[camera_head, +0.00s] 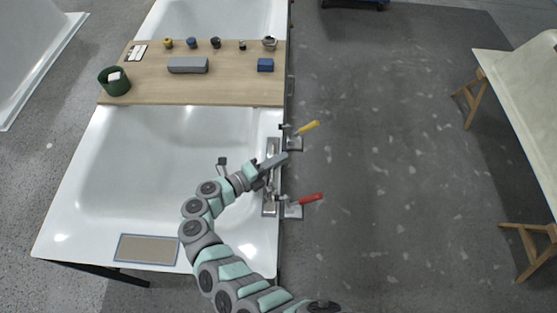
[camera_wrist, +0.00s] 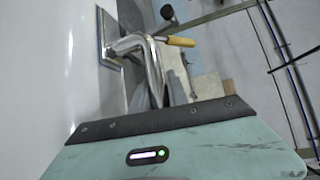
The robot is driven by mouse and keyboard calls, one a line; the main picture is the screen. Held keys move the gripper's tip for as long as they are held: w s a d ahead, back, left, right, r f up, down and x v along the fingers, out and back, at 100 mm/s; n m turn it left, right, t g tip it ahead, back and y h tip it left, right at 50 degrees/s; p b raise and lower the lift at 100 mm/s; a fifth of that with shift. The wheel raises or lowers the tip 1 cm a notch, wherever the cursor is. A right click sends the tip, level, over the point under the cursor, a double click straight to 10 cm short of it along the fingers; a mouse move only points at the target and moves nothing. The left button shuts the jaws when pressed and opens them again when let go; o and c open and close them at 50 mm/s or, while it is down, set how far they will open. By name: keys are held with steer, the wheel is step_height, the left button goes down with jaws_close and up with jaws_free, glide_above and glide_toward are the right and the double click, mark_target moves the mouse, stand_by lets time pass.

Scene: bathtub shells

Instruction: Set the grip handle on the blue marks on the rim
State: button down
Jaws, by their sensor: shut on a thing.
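The chrome grip handle (camera_head: 270,206) lies lengthwise along the right rim of the white bathtub (camera_head: 150,150) in the head view. In the wrist view its bent bar (camera_wrist: 152,72) runs between the fingers of my gripper (camera_wrist: 168,92). My gripper (camera_head: 272,163) is shut on the handle, above the rim, and covers its middle in the head view. A flat end piece with a bluish edge (camera_wrist: 104,38) shows beyond the bar in the wrist view. I cannot tell whether the blue marks show there, or whether the handle touches the rim.
A yellow-handled clamp (camera_head: 305,128) and a red-handled clamp (camera_head: 308,198) stand at the outer rim. A blue-edged pad (camera_head: 147,249) lies on the near rim.

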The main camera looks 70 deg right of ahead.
steer(key=shift+f, duration=0.15)
steer(key=c, duration=1.3)
jaws_free()
steer(key=shift+r, duration=0.25)
steer(key=v, duration=1.2)
steer(key=shift+b, duration=0.45)
